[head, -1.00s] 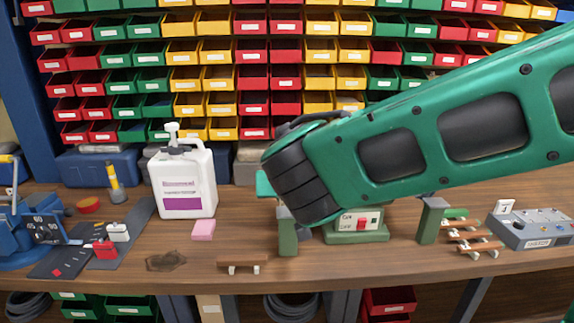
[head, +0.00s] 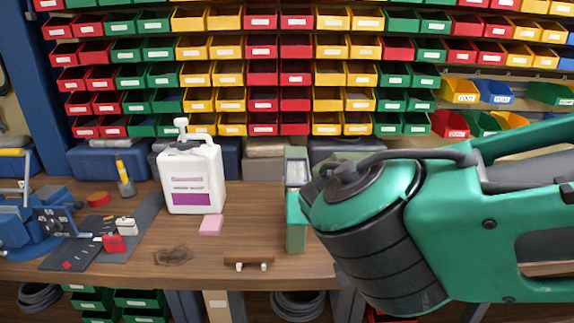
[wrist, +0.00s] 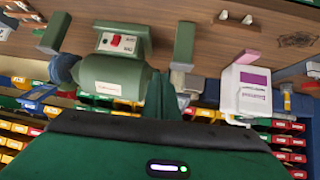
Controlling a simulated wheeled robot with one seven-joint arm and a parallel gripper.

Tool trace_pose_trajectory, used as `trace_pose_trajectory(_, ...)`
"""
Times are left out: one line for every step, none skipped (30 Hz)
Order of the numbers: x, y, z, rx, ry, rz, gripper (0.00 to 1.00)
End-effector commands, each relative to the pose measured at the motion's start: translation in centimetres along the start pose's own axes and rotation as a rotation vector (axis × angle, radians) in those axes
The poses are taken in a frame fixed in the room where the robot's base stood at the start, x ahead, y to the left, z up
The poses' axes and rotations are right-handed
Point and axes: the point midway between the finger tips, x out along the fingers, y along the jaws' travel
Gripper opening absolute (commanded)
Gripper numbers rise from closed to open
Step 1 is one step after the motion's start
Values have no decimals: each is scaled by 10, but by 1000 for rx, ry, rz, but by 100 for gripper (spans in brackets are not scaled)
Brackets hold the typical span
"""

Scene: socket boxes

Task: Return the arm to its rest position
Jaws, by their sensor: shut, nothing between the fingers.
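My arm (head: 470,220) fills the right of the head view, bent over the workbench, its dark ribbed joint low in front of the bench edge. My gripper (wrist: 175,97) shows in the wrist view as dark green fingers close together and empty; in the head view it is hidden behind the arm. The wrist picture is upside down. In it the fingers point towards the bench, beside a green grinder (wrist: 115,75) with a red switch. I cannot tell the exact gap between them.
The workbench (head: 130,255) holds a white jug (head: 191,175), a pink block (head: 211,225), a green post (head: 296,215) close left of my arm and a blue vise (head: 40,225). Rows of coloured bins (head: 262,72) stand behind. The bench's front middle is mostly clear.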

Motion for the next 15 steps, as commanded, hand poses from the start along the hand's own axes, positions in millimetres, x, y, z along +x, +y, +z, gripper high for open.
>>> trace_pose_trajectory(11,28,0,20,-38,52,0)
trace_pose_trajectory(17,46,2,27,-69,82,0)
trace_pose_trajectory(24,71,6,40,-113,123,0)
trace_pose_trajectory(29,90,10,51,-149,153,0)
trace_pose_trajectory(32,109,15,64,-186,179,0)
trace_pose_trajectory(36,135,23,82,-237,212,0)
trace_pose_trajectory(37,153,30,96,-278,234,0)
trace_pose_trajectory(37,171,37,110,-319,253,0)
trace_pose_trajectory(36,193,48,132,-373,274,0)
trace_pose_trajectory(34,209,56,149,-413,287,0)
trace_pose_trajectory(32,224,64,167,-452,297,0)
trace_pose_trajectory(27,242,77,192,-505,305,0)
trace_pose_trajectory(23,255,86,211,-542,308,0)
trace_pose_trajectory(18,266,95,231,-580,307,0)
trace_pose_trajectory(11,280,108,258,-628,303,0)
